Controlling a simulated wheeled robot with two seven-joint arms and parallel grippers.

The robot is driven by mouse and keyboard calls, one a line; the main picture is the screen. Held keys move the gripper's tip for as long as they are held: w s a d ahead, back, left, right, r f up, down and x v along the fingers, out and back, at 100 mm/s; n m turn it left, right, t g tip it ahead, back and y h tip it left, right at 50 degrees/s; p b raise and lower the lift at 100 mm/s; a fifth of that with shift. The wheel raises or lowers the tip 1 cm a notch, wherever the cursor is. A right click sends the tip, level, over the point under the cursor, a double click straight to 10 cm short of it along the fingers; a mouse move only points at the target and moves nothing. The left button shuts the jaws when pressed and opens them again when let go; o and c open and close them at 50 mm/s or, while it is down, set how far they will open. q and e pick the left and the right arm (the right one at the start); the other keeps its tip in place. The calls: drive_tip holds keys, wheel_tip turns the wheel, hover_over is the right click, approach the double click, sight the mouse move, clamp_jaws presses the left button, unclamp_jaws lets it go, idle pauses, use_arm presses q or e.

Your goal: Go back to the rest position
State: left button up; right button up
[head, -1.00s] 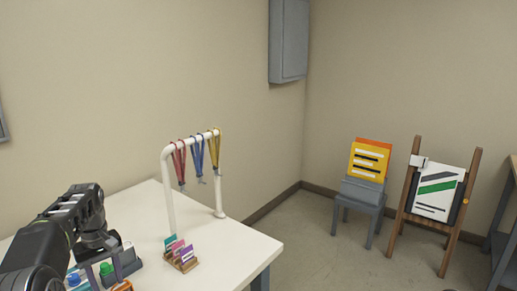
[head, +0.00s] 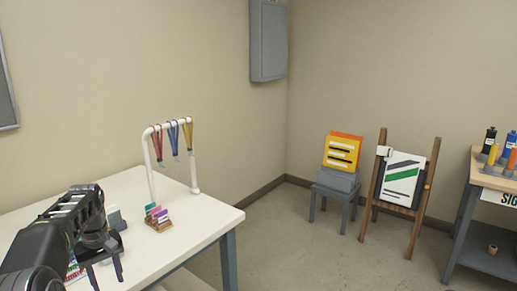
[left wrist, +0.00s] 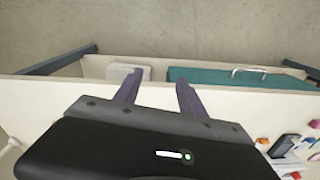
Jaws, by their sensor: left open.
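My left gripper (head: 105,276) is at the lower left of the head view, in front of and above the white table (head: 205,226). Its two fingers are apart. In the left wrist view, the left gripper (left wrist: 158,80) is open with nothing between its fingers, pointing over the table's edge (left wrist: 60,98) toward the floor. My right gripper is in neither view.
A white rack (head: 151,168) with coloured lanyards and a small holder of coloured cards (head: 157,216) stand on the table. A grey stool (head: 335,188), an easel (head: 411,192) and a bench with bottles (head: 478,170) are to the right. Open floor (head: 300,250) lies between.

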use_arm(q)
drive_tip(key=w+d+f+m+t, duration=0.3)
drive_tip(key=w+f, duration=0.4)
drive_tip(key=f, duration=0.2)
drive_tip(key=s+d+f+m+t+h, duration=0.1)
drive_tip(key=s+d+f, duration=0.2)
drive_tip(key=d+f, duration=0.45)
drive_tip(key=s+d+f+m+h, duration=0.1)
drive_tip(key=s+d+f, duration=0.2)
drive_tip(key=d+f, duration=0.45)
drive_tip(key=s+d+f+g+h, duration=0.1)
drive_tip(key=s+d+f, duration=0.2)
drive_tip(key=s, duration=0.7)
drive_tip(key=s+d+f+m+g, duration=0.1)
drive_tip(key=s+d+f, duration=0.3)
drive_tip(key=s+d, duration=0.4)
drive_tip(key=s+d+f+m+g+h, duration=0.1)
drive_tip(key=s+d+f, duration=0.3)
drive_tip(key=s, duration=0.8)
drive_tip(key=shift+s+d+g+h, duration=0.3)
drive_tip(key=shift+d, duration=0.75)
